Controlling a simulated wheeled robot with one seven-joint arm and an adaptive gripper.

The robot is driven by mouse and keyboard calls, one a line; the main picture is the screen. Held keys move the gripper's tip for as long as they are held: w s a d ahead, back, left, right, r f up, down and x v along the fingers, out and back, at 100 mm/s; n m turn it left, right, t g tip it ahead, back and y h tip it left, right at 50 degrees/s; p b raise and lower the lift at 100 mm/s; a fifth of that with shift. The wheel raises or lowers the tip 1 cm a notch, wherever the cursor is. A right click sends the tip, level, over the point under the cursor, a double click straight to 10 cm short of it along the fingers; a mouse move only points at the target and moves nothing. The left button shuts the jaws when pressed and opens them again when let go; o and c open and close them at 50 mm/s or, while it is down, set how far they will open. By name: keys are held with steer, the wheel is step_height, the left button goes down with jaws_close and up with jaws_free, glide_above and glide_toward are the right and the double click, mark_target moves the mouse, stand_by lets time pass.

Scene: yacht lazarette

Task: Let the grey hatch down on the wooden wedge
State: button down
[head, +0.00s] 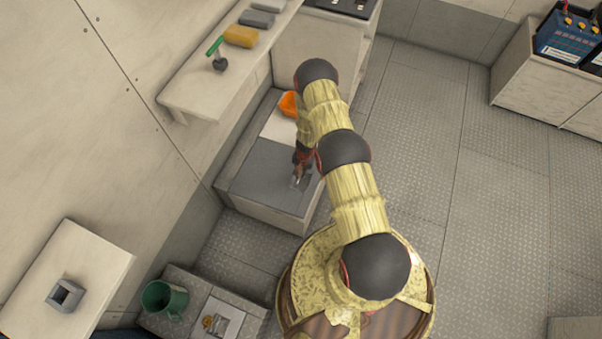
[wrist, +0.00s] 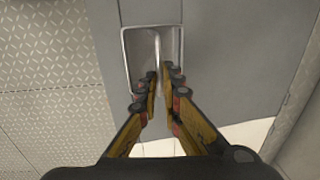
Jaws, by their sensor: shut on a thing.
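The grey hatch (head: 262,172) forms part of the top of a low white locker against the left wall. In the wrist view the hatch (wrist: 230,65) fills the middle, with a recessed metal handle cup (wrist: 140,42) in it. My gripper (wrist: 162,80) is shut on the handle of the hatch, its fingertips inside the cup. In the head view my gripper (head: 299,171) is at the hatch's right edge, partly hidden by my arm. I cannot tell whether the hatch is flat or slightly raised. I cannot make out the wooden wedge in either view.
An orange container (head: 289,104) sits on the locker's white part (head: 279,124) behind the hatch. A shelf (head: 190,97) with several small items overhangs at the upper left. The patterned floor (head: 420,150) to the right is clear.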

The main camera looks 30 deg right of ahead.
steer(key=shift+w+a+r+p, duration=0.1)
steer(key=shift+w+r+p, duration=0.1)
steer(key=shift+r, duration=0.45)
steer(key=shift+w+a+r+p, duration=0.1)
steer(key=shift+w+r+p, duration=0.1)
steer(key=shift+r, duration=0.4)
steer(key=c, duration=2)
jaws_free()
steer(key=shift+o, duration=0.2)
step_height(320, 180, up, 12)
steer(key=shift+s+d, duration=0.25)
steer(key=shift+s, duration=0.15)
